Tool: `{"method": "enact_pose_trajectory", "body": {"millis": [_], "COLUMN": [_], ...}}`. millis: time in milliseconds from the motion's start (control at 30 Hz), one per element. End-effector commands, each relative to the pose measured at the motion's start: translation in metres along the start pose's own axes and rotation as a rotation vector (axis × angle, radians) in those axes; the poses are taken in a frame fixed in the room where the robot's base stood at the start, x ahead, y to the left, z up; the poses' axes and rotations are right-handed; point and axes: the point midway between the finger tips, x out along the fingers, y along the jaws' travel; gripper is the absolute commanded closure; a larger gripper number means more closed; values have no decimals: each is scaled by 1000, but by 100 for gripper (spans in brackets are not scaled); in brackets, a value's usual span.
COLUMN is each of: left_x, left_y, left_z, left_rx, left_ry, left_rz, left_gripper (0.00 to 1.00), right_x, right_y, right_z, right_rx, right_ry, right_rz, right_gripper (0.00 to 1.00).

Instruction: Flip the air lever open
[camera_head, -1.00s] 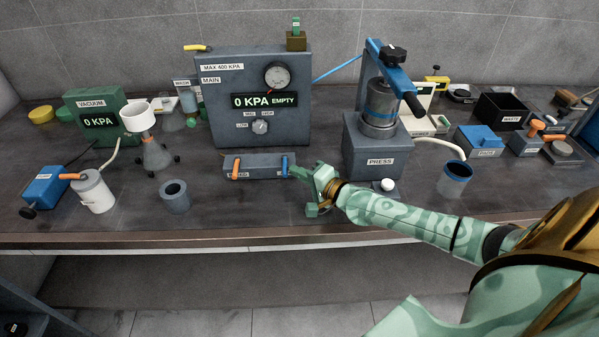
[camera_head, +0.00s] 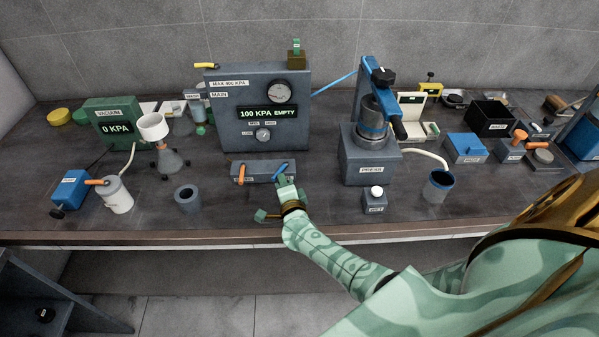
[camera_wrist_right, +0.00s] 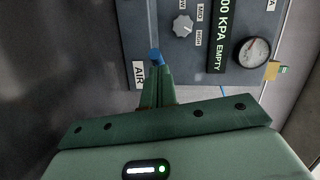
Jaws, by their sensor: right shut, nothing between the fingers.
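The air lever is a blue handle (camera_head: 279,171) at the right end of a low grey box (camera_head: 258,174) in front of the main panel. It leans at a slant in the head view. My right gripper (camera_head: 282,182) is shut and empty, its fingertips close to the lever's lower front. In the right wrist view the shut fingers (camera_wrist_right: 156,80) point at the blue lever tip (camera_wrist_right: 156,56), beside the AIR label (camera_wrist_right: 138,75). I cannot tell whether they touch. My left gripper is out of view.
An orange lever (camera_head: 240,174) stands at the box's left end. The main panel (camera_head: 235,110) behind reads 100 KPA EMPTY. The press (camera_head: 369,165) and a small box with a white button (camera_head: 376,192) stand right. A grey cup (camera_head: 187,200) stands left.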

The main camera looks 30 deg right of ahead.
Motion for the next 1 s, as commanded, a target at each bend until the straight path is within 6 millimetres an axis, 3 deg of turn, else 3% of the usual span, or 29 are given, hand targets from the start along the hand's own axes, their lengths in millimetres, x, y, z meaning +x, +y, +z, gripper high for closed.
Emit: {"method": "enact_pose_trajectory", "body": {"millis": [133,533,1000], "left_x": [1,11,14], "left_y": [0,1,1], "left_z": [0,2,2], "left_rx": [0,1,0], "left_ry": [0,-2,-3], "left_rz": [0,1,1], "left_gripper": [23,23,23], "right_x": [5,18,24], "right_y": [-1,-5,-7], "right_z": [13,29,34], "right_rx": [24,17,17], "right_ry": [130,120,121], "right_rz": [19,15,15], "right_gripper": [100,100,100]}}
